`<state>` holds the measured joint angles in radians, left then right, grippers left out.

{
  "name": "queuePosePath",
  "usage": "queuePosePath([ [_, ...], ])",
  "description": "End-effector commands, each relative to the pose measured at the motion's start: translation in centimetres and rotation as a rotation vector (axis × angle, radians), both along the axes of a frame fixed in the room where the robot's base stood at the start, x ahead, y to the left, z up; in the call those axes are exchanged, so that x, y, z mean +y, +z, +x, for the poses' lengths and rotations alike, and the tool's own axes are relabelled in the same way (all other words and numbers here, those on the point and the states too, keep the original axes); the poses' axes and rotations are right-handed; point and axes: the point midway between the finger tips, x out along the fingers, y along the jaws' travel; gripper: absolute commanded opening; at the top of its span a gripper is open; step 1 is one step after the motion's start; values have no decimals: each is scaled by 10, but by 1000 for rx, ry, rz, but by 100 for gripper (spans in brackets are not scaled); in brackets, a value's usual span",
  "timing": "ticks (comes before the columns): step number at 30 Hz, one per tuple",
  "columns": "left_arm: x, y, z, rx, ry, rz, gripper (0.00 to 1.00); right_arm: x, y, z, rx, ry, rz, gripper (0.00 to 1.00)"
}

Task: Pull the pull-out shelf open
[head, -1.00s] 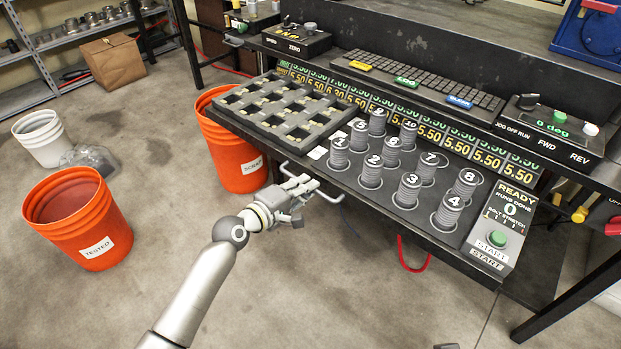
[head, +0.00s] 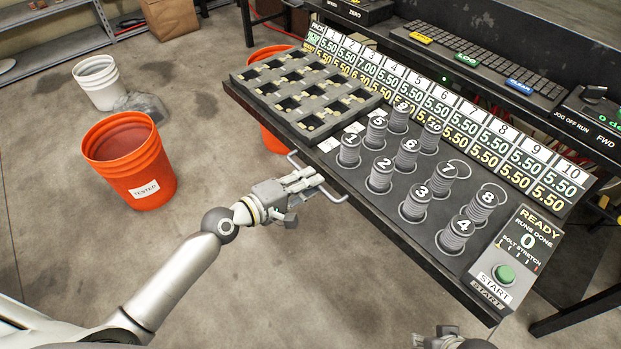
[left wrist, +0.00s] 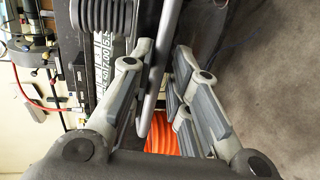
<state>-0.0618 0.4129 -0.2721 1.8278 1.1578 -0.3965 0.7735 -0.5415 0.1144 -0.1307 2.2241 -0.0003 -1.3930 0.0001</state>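The pull-out shelf (head: 345,178) is a dark tray carrying numbered coiled posts and a START panel, standing well out from the bench. Its pale bar handle (head: 335,197) is on the front edge, left of the middle. My left gripper (head: 312,181) is at the handle, its fingers around the bar. In the left wrist view the handle bar (left wrist: 163,75) runs between the fingers (left wrist: 165,85), which look closed in on it; exact contact is hard to see. My right gripper (head: 450,338) shows only partly at the bottom edge; its fingers are unclear.
An orange bucket labelled TESTED (head: 130,172) stands left on the floor, a white bucket (head: 98,82) behind it. Another orange bucket (head: 272,138) is partly hidden by the shelf. A grey slotted tray (head: 290,75) sits on the shelf's left end. Floor before the shelf is clear.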

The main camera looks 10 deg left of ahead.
Motion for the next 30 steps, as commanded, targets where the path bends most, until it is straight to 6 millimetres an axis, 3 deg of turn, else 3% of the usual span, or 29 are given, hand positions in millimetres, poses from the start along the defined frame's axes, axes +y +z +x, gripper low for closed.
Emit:
queuePosePath([
  [14, 3, 3, -3, -4, 1, -3, 31, 1, 1, 0, -1, 1, 1, 40],
  [30, 58, 22, -81, -1, 0, 1, 31, 0, 0, 0, 0, 0, 0, 40],
])
